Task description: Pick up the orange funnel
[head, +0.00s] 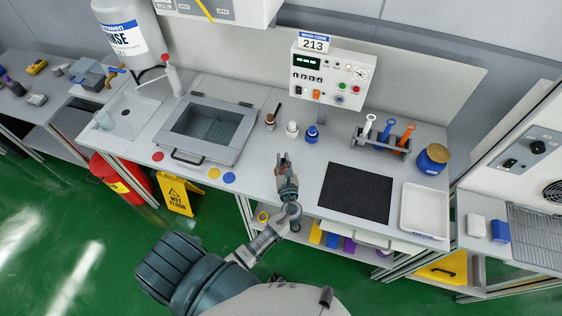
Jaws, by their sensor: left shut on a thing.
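An orange long-stemmed piece (406,135), which looks like the orange funnel, stands in the grey rack (376,145) at the right of the bench. A white one (369,124) and a blue one (387,128) stand to its left in the same rack. My left gripper (283,160) is over the middle of the bench, left of the black mat and well apart from the rack. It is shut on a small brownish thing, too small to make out. My right gripper is not in view.
A black mat (355,193) and a white tray (424,211) lie at the front right. A blue jar (432,159) stands right of the rack. Small bottles, one white (292,129) and one blue (311,134), stand behind my gripper. A sunken basin (208,128) is to the left.

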